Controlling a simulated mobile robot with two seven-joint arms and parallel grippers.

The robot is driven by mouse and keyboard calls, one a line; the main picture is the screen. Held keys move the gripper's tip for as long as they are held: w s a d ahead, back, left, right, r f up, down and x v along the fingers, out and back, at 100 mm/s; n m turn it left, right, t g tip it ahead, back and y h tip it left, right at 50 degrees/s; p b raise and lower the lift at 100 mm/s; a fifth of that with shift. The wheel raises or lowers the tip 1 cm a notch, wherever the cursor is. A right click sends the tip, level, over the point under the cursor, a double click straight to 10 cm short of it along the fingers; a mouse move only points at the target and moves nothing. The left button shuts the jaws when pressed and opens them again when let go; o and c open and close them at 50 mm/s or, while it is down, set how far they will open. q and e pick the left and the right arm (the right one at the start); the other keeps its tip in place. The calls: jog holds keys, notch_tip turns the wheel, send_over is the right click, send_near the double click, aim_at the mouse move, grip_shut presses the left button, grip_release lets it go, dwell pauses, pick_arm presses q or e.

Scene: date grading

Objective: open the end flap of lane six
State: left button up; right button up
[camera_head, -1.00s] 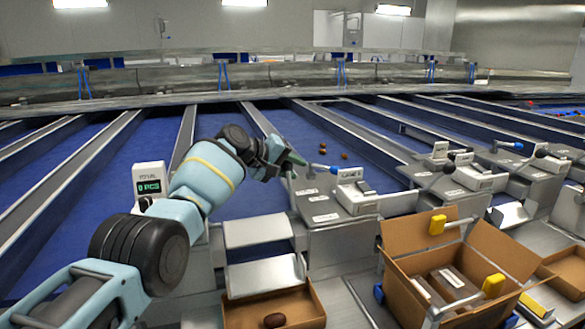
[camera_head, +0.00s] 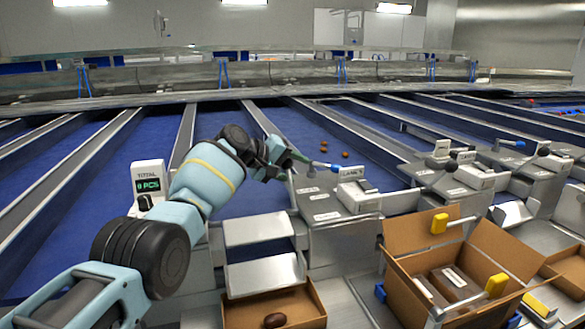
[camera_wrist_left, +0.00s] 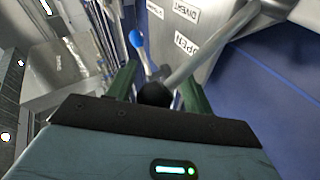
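My left gripper (camera_head: 297,158) is at the metal lane-end housing (camera_head: 340,208) in the middle of the head view, at the lever side. In the left wrist view, its two green fingers (camera_wrist_left: 160,85) stand apart on either side of a lever's black knob (camera_wrist_left: 155,94). A gap seems to show beside the knob, so the fingers look open around it. The lever's metal rod (camera_wrist_left: 215,45) runs up right past labels reading OPEN and DIVERT. A second lever with a blue tip (camera_head: 333,168) is close by. The lane number is too small to read. My right gripper is out of view.
A counter (camera_head: 149,186) reads 0 PCS left of the arm. Metal plates (camera_head: 262,271) hang above a cardboard tray (camera_head: 316,306) with a date (camera_head: 275,321). An open carton (camera_head: 420,300) stands right. Several dates (camera_head: 323,150) lie on the blue belt behind the housing.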

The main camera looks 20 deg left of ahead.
pick_arm(q)
jog(key=shift+r, duration=0.15)
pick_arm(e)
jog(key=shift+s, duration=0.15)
pick_arm(q)
jog(key=shift+s+r, duration=0.1)
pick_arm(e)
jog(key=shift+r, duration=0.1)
pick_arm(q)
jog(key=shift+s+a+r+p, duration=0.1)
jog(key=shift+a+r+p, duration=0.1)
jog(key=shift+p, duration=0.1)
jog(key=p+v, duration=0.3)
jog(key=v, duration=0.4)
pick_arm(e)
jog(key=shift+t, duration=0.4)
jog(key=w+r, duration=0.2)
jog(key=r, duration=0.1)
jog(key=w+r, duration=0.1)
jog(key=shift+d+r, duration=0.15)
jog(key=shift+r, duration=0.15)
pick_arm(q)
jog(key=shift+s+f, duration=0.1)
jog(key=shift+f, duration=0.15)
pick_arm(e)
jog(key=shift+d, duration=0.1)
